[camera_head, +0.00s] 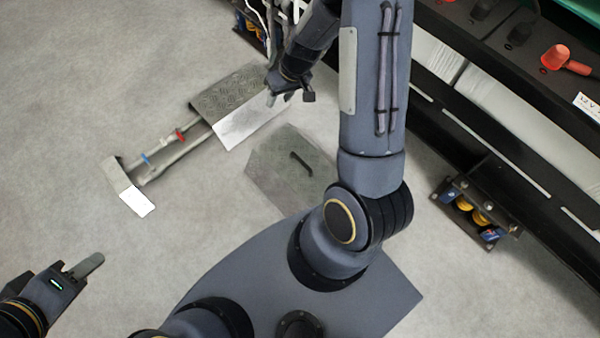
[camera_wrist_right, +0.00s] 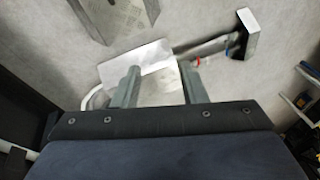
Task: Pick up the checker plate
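A grey checker plate (camera_head: 291,178) with a black bar handle lies flat on the floor in the head view, its right side partly hidden by my right arm. In the right wrist view a part of it shows at the top left (camera_wrist_right: 108,14). My right gripper (camera_head: 279,97) hangs over the bright lower edge of this second plate. In the right wrist view its two fingers (camera_wrist_right: 160,72) are apart with nothing clearly held between them. My left gripper (camera_head: 88,266) is at the lower left over bare floor, its finger gap not clear.
The open channel (camera_head: 160,165) holds pipes with red and blue fittings and ends in a bright step (camera_head: 137,201). A dark genset frame (camera_head: 480,160) runs along the right, with a mount bracket (camera_head: 475,206). Floor at the left is clear.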

